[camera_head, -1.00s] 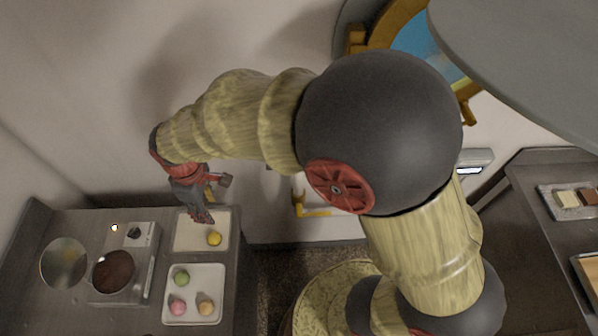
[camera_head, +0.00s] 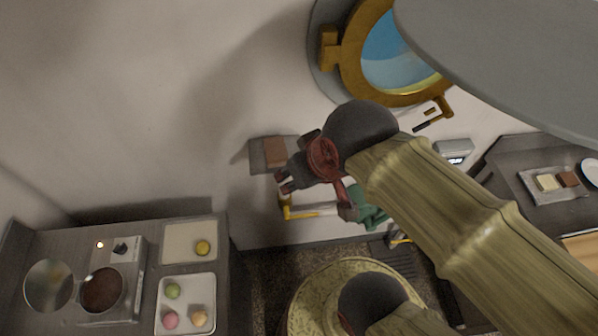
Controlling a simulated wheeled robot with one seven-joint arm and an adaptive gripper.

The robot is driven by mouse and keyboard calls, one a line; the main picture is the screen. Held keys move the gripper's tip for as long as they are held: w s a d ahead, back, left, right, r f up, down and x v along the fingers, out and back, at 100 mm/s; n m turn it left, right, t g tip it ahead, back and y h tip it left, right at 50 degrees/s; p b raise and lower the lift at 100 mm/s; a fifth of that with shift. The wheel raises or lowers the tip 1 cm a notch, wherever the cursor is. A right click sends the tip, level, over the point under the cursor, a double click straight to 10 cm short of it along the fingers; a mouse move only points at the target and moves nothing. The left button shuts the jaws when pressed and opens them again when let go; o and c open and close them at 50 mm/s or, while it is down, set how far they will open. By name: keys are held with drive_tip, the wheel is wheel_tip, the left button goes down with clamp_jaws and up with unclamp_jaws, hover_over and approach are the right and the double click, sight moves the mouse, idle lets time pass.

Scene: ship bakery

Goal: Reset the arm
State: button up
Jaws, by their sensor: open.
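My gripper (camera_head: 283,181) is in the middle of the head camera view, raised in front of the wall. Its fingers point left and stand apart with nothing between them. My arm rises from the lower right and bends at the dark wrist joint by the gripper. The gripper is to the right of the left counter (camera_head: 60,238) and appears clear of it. A brown block on a grey plate (camera_head: 258,156) shows just above and behind the fingers; I cannot tell the gap between them.
The left counter holds a tray with one yellow ball (camera_head: 178,243), a tray with several coloured balls (camera_head: 185,279), a pot of brown stuff (camera_head: 102,290) and a round glass-like dish (camera_head: 48,285). The right counter (camera_head: 515,155) holds a tray of blocks (camera_head: 541,197). A porthole (camera_head: 395,55) is above.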

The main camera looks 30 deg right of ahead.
wheel_tip(320, 180, down, 8)
drive_tip(key=b, duration=0.7)
drive_tip(key=shift+b, duration=0.4)
drive_tip(key=shift+r, duration=0.1)
drive_tip(key=shift+c, duration=0.5)
